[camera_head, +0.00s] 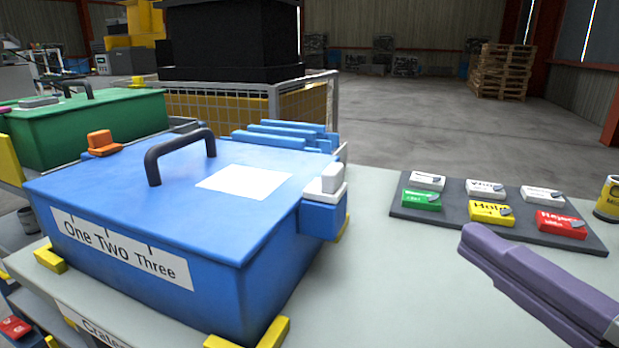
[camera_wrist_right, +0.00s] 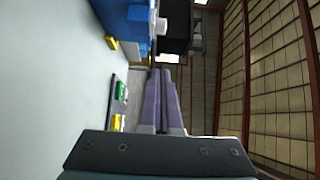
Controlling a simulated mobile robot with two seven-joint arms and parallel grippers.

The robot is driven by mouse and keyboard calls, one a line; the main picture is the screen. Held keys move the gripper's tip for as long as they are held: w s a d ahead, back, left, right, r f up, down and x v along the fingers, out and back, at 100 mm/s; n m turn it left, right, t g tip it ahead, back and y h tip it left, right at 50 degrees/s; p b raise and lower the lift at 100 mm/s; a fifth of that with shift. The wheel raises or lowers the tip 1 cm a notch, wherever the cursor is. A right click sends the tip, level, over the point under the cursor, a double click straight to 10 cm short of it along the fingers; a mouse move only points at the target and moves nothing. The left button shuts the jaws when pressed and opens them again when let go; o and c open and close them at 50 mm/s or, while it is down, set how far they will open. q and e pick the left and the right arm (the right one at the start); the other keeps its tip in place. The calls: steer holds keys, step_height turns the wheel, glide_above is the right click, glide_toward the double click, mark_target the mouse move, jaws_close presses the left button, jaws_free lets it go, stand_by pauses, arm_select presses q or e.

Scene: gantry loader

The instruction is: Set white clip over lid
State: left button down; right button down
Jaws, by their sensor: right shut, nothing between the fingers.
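The blue crate (camera_head: 190,290) stands on the pale table with its blue lid (camera_head: 120,195) on top. The lid has a dark handle (camera_head: 180,150). An orange clip (camera_head: 103,143) sits at the lid's left edge. My right gripper (camera_head: 473,238), with purple fingers, is shut and empty, to the right of the clip and apart from it. My left gripper is out of view.
A dark panel (camera_head: 450,222) with several coloured label blocks lies on the table behind my right gripper. A yellow cup (camera_head: 608,200) is at the right edge. A green crate (camera_head: 85,125) stands at the left. The table between crate and gripper is clear.

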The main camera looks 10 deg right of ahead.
glide_toward(343, 172)
steer(key=w+d, duration=0.2)
steer(key=w, duration=0.1)
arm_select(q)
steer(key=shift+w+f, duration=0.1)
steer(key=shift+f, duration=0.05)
arm_select(e)
steer(key=w+a, duration=0.2)
steer(key=a, duration=0.1)
steer(key=shift+w, duration=0.35)
